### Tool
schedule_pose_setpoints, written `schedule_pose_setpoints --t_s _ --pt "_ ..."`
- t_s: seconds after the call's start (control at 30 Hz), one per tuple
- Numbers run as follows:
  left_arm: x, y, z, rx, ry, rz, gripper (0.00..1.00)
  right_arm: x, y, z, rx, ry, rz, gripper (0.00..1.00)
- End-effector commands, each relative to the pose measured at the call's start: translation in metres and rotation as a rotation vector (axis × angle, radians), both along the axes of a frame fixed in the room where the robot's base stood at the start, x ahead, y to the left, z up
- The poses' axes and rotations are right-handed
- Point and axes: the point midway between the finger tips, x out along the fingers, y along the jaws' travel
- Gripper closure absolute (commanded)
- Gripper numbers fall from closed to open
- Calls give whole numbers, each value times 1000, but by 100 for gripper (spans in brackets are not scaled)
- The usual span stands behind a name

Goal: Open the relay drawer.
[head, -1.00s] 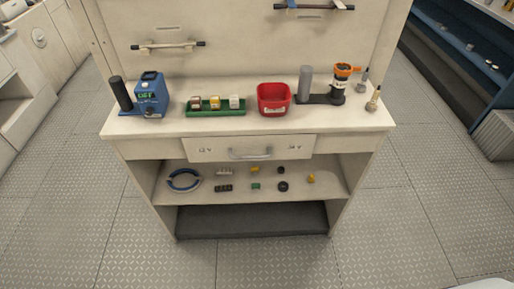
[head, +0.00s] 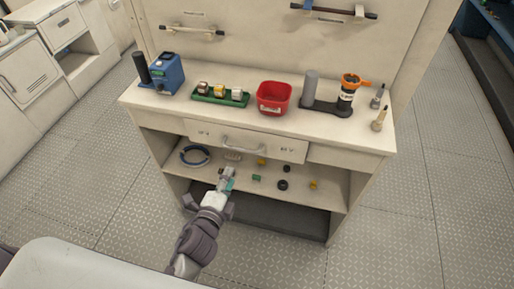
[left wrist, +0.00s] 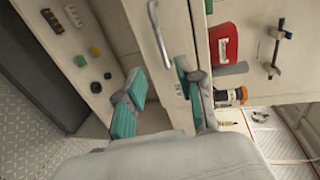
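The relay drawer (head: 270,147) is a cream panel under the workbench top, and it looks shut. The drawer front also shows in the left wrist view (left wrist: 178,28), with the handle (left wrist: 157,35) ahead of my fingers. My left gripper (head: 227,183) is in front of the bench, below the handle and apart from it. My right gripper is not in view.
On the bench top (head: 215,112) stand a blue device (head: 168,75), a green tray (head: 211,97), a red bin (head: 273,98) and a dark stand (head: 328,108). An open shelf (head: 325,197) below the drawer holds a blue ring (head: 194,157) and several small parts. Floor is clear in front.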

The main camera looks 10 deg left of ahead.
Motion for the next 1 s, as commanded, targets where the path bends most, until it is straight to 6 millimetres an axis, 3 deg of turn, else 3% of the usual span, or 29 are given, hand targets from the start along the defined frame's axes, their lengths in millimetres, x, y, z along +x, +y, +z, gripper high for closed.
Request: schedule_pose_setpoints --t_s 0.17,0.3,0.63,0.8,1.0 --pt "19 0 0 6 -8 0 63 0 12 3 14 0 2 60" --pt "47 -1 -5 3 -7 0 63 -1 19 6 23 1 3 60" --pt "111 -4 -20 1 -6 0 63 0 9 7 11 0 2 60" --pt "129 -4 -25 1 -5 1 63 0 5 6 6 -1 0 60" --pt "135 -4 -26 1 -5 0 63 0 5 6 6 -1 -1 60"
